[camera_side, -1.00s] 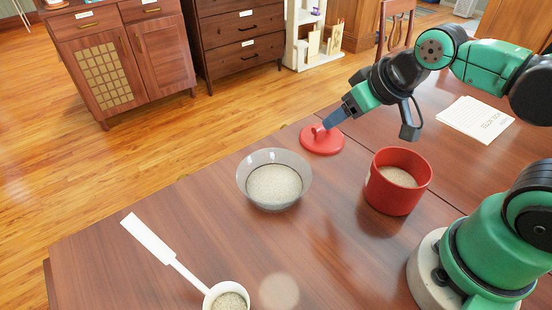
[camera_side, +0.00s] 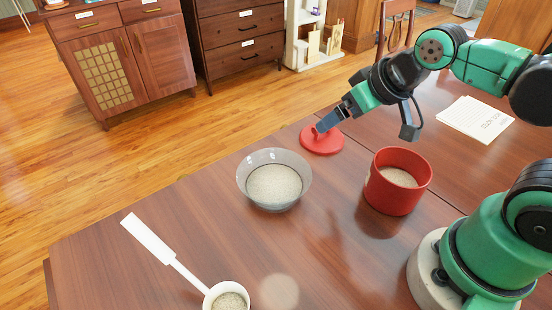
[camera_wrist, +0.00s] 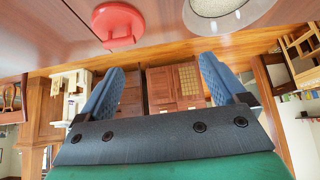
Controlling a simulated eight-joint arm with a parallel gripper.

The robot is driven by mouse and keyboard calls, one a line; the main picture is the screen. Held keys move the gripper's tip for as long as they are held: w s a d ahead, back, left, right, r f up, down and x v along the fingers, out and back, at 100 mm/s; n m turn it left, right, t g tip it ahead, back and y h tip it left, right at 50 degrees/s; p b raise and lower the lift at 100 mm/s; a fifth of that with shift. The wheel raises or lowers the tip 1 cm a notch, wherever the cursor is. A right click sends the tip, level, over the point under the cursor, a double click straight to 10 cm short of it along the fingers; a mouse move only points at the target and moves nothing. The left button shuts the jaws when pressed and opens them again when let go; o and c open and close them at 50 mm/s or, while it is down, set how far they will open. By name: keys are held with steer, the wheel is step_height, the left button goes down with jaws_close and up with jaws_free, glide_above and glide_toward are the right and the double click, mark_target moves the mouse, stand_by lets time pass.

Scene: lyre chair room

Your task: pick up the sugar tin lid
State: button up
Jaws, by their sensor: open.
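The red sugar tin lid (camera_side: 326,145) lies flat on the table near its far edge, with its handle upward. The lid also shows at the upper left of the wrist view (camera_wrist: 118,20). My gripper (camera_side: 322,126) is just above the lid in the side view, its blue fingers slanting down toward the handle. In the wrist view, the two fingers of my gripper (camera_wrist: 161,62) are wide apart with nothing between them. The lid is beyond the left fingertip there, not between the fingers. Whether a finger touches the handle is unclear.
The open red tin (camera_side: 397,195) with pale grains stands right of the lid. A glass bowl (camera_side: 273,200) of grains stands left of it. A white scoop (camera_side: 165,255) lies at the front left. A paper stack (camera_side: 475,118) lies behind right. The table between is clear.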

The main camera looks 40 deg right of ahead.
steer(key=w+d+f+m+g, duration=0.2)
steer(key=w+d, duration=0.1)
steer(key=w+d+f+m+g, duration=0.2)
steer(key=w+d, duration=0.1)
steer(key=w, duration=0.1)
steer(key=w+d+f+m+g, duration=0.2)
steer(key=w+d+g, duration=0.1)
steer(key=shift+w+d, duration=0.1)
steer(key=shift+w, duration=0.05)
steer(key=shift+w+d+f+m, duration=0.15)
steer(key=shift+d+f+m, duration=0.1)
steer(key=shift+f+m, duration=0.25)
steer(key=shift+f, duration=2.7)
jaws_close()
